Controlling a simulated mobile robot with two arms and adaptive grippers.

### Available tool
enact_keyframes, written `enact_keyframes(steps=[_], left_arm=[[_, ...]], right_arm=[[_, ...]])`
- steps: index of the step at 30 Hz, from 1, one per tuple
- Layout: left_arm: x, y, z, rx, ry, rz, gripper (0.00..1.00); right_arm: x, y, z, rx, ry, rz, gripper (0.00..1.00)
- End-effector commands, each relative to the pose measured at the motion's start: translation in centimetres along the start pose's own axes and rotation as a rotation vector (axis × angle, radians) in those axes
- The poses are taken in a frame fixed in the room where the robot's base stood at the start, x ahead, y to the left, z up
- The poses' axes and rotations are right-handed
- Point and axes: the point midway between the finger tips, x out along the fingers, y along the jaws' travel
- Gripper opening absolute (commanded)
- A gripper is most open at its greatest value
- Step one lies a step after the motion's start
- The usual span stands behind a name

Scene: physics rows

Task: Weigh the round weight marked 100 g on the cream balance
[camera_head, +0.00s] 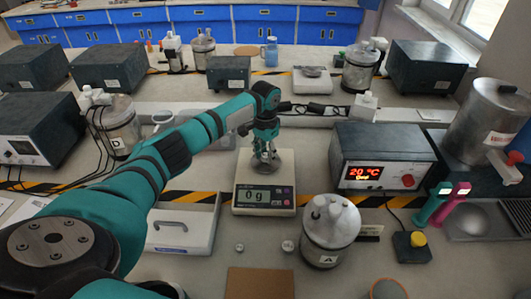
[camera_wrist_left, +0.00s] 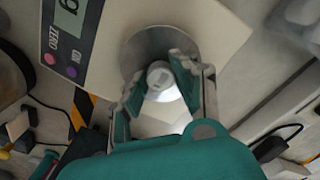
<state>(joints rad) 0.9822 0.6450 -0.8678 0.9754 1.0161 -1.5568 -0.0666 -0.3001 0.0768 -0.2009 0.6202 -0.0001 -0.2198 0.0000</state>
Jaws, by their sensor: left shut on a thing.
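The cream balance (camera_head: 241,177) stands at the middle of the bench, with a round metal pan and a display reading 0 g. My left gripper (camera_head: 265,156) points down over the pan. In the left wrist view, its fingers (camera_wrist_left: 158,75) are shut on a small round metal weight (camera_wrist_left: 160,73), with the pan (camera_wrist_left: 150,45) behind it. The weight's marking is not legible, and I cannot tell whether it touches the pan. Two small metal weights (camera_head: 239,247) (camera_head: 288,246) stand on the bench in front of the balance. My right gripper is not in view.
A metal vessel marked A (camera_head: 330,240) stands close right of the balance, with a heater box showing 20 °C (camera_head: 381,150) behind it. A white tray (camera_head: 183,228) lies to the left. A brown mat (camera_head: 260,284) lies in front. Another balance (camera_head: 313,80) stands farther back.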

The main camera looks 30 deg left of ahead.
Motion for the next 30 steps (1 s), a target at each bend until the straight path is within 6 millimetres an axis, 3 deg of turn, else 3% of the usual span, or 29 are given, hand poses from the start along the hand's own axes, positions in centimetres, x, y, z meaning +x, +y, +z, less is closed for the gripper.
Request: enact_keyframes(steps=[28, 29, 30], left_arm=[[0.81, 0.00, 0.01, -0.001, 0.000, 0.000, 0.00], [0.76, -0.01, 0.00, -0.001, 0.000, 0.000, 0.32], [0.75, -0.01, 0.00, 0.000, 0.000, 0.000, 0.37]], right_arm=[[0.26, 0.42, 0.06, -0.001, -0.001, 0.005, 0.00], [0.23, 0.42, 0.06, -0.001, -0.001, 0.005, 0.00], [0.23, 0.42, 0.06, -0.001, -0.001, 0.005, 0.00]])
